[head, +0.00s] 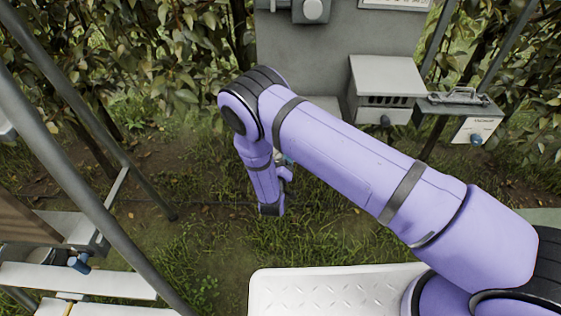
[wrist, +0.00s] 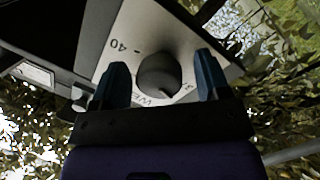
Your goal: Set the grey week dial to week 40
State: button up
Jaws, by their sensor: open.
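In the wrist view the grey week dial (wrist: 158,77) is a dark round knob on a pale plate. The plate (wrist: 130,28) carries a "40" mark at upper left, part of a word starting "WE" below the knob, and a partly hidden number at lower right.
In the head view a grey panel with a hooded box (head: 388,77) stands behind my arm. A labelled plate with a blue knob (head: 476,140) is at right. Grey metal posts and a shelf (head: 75,280) stand at left. Leafy branches surround everything.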

jog(key=shift+c, duration=0.4)
jog(key=c, duration=0.8)
jog(key=shift+c, duration=0.2)
